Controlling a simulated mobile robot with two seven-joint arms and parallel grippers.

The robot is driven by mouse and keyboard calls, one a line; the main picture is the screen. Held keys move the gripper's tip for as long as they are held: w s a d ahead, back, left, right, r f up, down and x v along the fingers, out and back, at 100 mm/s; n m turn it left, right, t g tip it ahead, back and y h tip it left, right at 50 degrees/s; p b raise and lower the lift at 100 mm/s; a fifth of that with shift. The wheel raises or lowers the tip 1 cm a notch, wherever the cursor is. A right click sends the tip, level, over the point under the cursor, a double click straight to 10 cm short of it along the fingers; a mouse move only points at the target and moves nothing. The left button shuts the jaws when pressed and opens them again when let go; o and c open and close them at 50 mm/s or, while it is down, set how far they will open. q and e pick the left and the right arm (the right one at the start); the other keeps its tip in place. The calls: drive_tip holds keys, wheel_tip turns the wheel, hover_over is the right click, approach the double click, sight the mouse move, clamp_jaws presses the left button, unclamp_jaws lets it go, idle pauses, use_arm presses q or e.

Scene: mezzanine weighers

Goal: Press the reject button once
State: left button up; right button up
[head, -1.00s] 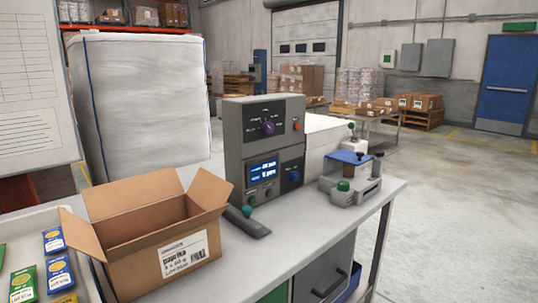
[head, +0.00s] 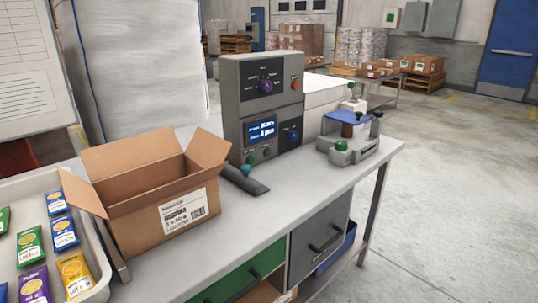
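A grey control box (head: 232,100) stands on the bench. Its face carries a purple knob (head: 266,87), an orange-red button (head: 295,85) at the upper right, a lit blue display (head: 261,132), a blue knob (head: 292,136) and a small green button (head: 250,159) below the display. A small dark round control (head: 266,152) sits beside the green one. The labels are too small to read, so I cannot tell which control is the reject button. Neither of my grippers is in view.
An open cardboard box (head: 145,205) stands left of the control box, beside a pale tray (head: 98,240) of seed-like packets. A clamp device (head: 350,150) stands right. The front of the bench top (head: 250,215) is clear.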

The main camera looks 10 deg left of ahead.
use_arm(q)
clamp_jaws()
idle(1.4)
